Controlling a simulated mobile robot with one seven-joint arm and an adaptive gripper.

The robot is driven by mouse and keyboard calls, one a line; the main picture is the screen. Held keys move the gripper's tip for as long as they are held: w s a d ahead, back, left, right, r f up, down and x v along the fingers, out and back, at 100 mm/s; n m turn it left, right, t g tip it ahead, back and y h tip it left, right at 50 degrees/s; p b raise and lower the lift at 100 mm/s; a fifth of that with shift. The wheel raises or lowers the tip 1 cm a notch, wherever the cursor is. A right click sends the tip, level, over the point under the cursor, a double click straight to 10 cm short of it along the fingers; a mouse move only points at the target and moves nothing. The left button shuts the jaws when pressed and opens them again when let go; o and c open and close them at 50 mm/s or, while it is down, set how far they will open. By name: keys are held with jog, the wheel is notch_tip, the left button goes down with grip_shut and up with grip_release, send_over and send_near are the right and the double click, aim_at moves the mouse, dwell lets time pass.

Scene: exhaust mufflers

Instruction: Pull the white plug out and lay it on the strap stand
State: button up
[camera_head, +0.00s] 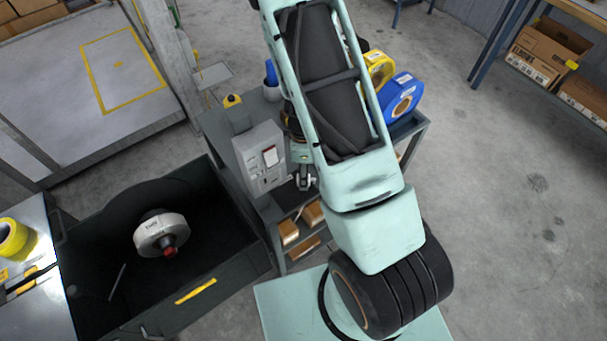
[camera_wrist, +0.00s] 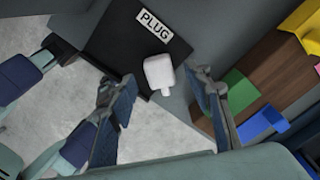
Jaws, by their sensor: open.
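The white plug (camera_wrist: 158,72) sits on a dark panel (camera_wrist: 112,42) under a label reading PLUG (camera_wrist: 154,25) in the wrist view. My gripper (camera_wrist: 161,80) is open, with one finger on each side of the plug and a visible gap on both sides. How deep the plug lies between the fingertips I cannot tell. In the head view my gripper (camera_head: 304,179) shows small beside a grey box (camera_head: 258,157) on a cart, partly behind my arm. The plug is not clear there. I cannot identify the strap stand with certainty.
A blue roll (camera_head: 403,98) and a yellow roll (camera_head: 379,68) stand at the cart's right. A black bin (camera_head: 215,215) holds a round white-banded part (camera_head: 160,234). In the wrist view, a brown surface (camera_wrist: 268,68) with yellow, green and blue pieces lies right.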

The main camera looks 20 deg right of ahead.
notch_tip(320, 180, up, 10)
dwell(0.4)
jog(key=shift+r, duration=0.1)
